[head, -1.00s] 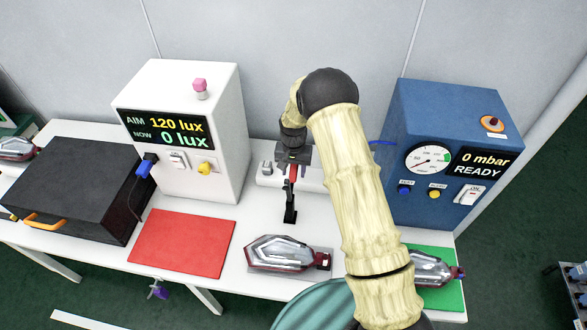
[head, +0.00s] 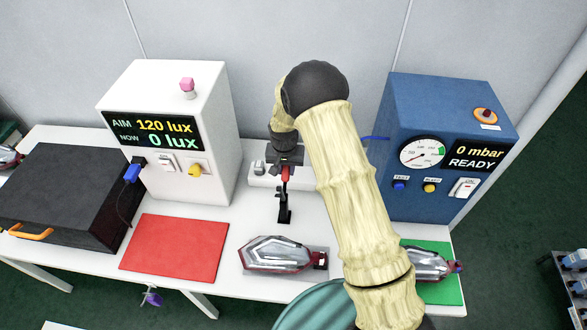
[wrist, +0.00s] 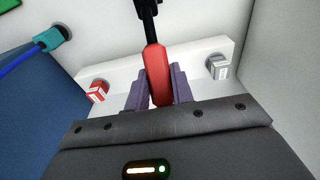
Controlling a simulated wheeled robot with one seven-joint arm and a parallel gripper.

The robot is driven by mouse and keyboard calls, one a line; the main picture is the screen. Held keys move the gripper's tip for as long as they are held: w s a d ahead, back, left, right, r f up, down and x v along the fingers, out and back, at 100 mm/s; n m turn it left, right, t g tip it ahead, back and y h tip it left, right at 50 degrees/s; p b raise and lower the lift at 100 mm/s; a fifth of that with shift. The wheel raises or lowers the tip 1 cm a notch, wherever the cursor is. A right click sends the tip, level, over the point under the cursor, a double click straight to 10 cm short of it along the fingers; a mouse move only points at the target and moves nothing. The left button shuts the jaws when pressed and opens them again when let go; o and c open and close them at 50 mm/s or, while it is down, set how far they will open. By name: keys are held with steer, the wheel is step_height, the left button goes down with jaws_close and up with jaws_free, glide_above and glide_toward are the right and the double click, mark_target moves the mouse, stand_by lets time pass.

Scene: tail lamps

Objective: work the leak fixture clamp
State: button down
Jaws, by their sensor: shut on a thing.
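The clamp's red handle (wrist: 156,72) stands between the two purple-grey fingers of my gripper (wrist: 158,92) in the wrist view. My gripper (head: 286,166) is shut on this handle. In the head view the red handle (head: 286,174) shows just below my gripper, above the black clamp body (head: 284,210). The clamp stands on the white table behind a tail lamp (head: 272,254), which lies on a grey plate. My arm hides part of the area to the right of the clamp.
A white light tester (head: 170,90) reading 0 lux stands left. A blue pressure tester (head: 425,110) reading 0 mbar READY stands right. A red mat (head: 175,248) is bare. A green mat (head: 445,288) bears another lamp (head: 430,264). A black box (head: 70,190) sits far left.

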mark_target(285, 177)
steer(key=shift+r, duration=0.1)
steer(key=c, duration=1.2)
jaws_free()
steer(key=shift+s, duration=0.1)
step_height(285, 177, up, 17)
steer(key=s+b, duration=0.2)
steer(key=b, duration=0.1)
steer(key=shift+s+a+r+b, duration=0.15)
steer(key=shift+a+b, duration=0.05)
steer(key=shift+b, duration=0.15)
steer(key=s+d+f, duration=0.1)
steer(key=s+d, duration=0.7)
steer(key=s, duration=0.3)
steer(key=s+d+n+t, duration=0.1)
steer(key=s+d, duration=0.8)
steer(key=s, duration=0.1)
steer(key=shift+s+d+f, duration=0.2)
steer(key=shift+s+f, duration=0.15)
steer(key=shift+s, duration=0.05)
